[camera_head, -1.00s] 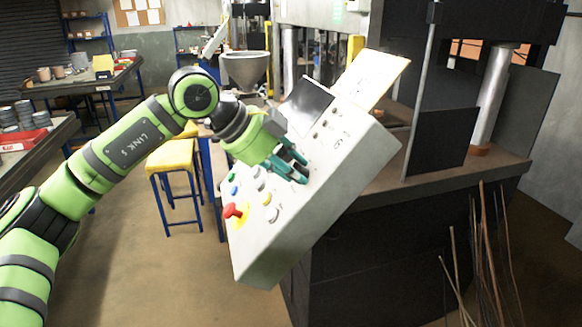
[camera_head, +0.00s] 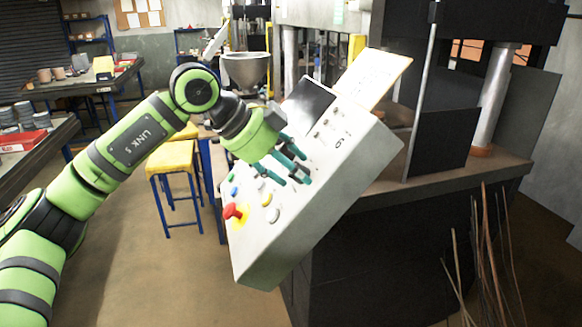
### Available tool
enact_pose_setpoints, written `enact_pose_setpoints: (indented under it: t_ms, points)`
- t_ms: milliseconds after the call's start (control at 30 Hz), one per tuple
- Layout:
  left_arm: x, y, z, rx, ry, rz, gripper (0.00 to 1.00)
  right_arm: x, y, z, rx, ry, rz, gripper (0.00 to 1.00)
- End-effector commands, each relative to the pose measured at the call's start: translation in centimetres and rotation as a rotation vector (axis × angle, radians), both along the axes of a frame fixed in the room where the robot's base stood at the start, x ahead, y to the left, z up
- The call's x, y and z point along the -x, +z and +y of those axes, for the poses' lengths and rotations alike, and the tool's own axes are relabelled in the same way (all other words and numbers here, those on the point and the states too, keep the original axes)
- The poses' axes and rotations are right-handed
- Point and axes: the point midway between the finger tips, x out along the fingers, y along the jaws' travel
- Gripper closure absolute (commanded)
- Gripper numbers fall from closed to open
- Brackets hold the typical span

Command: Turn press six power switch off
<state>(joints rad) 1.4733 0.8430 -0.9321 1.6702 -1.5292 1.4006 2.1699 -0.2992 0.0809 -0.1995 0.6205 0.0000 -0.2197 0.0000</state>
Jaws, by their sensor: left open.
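The press control box (camera_head: 318,200) is a tilted pale grey panel in the middle of the head view. It carries a dark screen (camera_head: 308,103), a red knob (camera_head: 233,211) on a yellow plate, and several small coloured buttons, among them a blue one (camera_head: 234,191). Small dark switches (camera_head: 322,128) sit below and right of the screen; which one is the power switch I cannot tell. My left gripper (camera_head: 301,172) is open, its teal fingers over the middle of the panel, hiding part of it. Whether they touch it I cannot tell. My right gripper is not in view.
A dark press (camera_head: 440,140) with a metal table stands right of the box. A yellow sheet (camera_head: 372,78) rises behind the panel. Yellow-topped stools (camera_head: 170,158) stand left behind my arm. Thin rods (camera_head: 478,250) lean at lower right.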

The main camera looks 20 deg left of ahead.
Motion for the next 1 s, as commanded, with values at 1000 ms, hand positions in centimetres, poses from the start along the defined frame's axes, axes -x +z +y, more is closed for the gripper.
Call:
enact_pose_setpoints:
  t_ms: [1000]
  points:
    - [5.1, 8.8, 6.4, 0.0, 0.0, 0.001, 0.44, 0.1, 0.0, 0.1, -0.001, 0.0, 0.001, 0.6]
